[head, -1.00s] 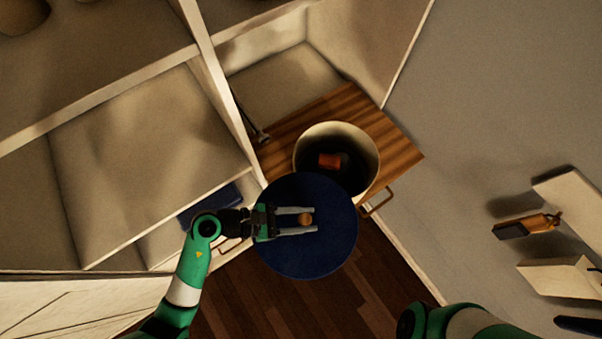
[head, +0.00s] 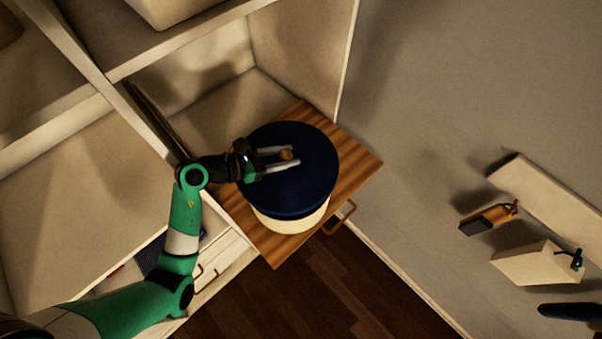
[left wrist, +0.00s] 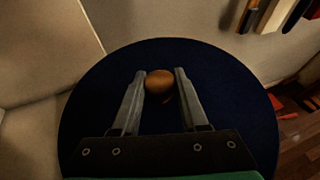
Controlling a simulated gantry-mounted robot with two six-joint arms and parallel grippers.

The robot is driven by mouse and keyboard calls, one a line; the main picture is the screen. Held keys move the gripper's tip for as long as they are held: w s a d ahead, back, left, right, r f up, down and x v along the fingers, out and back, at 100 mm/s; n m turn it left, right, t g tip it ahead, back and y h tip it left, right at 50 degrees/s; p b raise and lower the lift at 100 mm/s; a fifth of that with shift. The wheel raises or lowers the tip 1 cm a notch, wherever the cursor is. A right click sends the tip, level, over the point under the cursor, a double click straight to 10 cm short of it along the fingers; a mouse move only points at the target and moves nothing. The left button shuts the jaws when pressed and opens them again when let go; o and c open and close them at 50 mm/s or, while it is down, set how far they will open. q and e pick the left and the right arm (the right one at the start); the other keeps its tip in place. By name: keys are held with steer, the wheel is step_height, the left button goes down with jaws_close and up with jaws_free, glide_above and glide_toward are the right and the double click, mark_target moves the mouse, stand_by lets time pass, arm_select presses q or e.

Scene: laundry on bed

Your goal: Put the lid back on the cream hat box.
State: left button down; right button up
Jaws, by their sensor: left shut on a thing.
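The dark blue round lid (head: 305,185) is over the cream hat box (head: 290,223) in the head view and covers its opening. A band of the box's cream wall shows below the lid's near edge. The box's rim is hidden, so I cannot tell whether the lid is seated or held just above. My left gripper (head: 297,157) is shut on the lid's round wooden knob (head: 286,155). In the left wrist view the knob (left wrist: 160,82) sits between the two fingertips, with the lid (left wrist: 230,110) spread beneath. My right gripper is out of view.
The box stands on a striped wooden top (head: 350,171) with a drawer handle (head: 341,217) at its front. Cream shelving panels (head: 300,55) rise behind and left. A wall rack (head: 545,190) with hanging items is at the right. Dark floor (head: 320,290) lies in front.

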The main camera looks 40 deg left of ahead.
arm_select(q)
steer(key=shift+f+b, duration=2.1)
steer(key=shift+b, duration=0.35)
steer(key=shift+f+b, duration=0.65)
steer(key=shift+f, duration=0.45)
steer(key=shift+r+p, duration=0.1)
steer(key=shift+p, duration=0.5)
steer(key=shift+f, duration=0.2)
steer(key=shift+p, duration=0.4)
steer(key=shift+c, duration=1.8)
jaws_free()
steer(key=shift+o, duration=0.4)
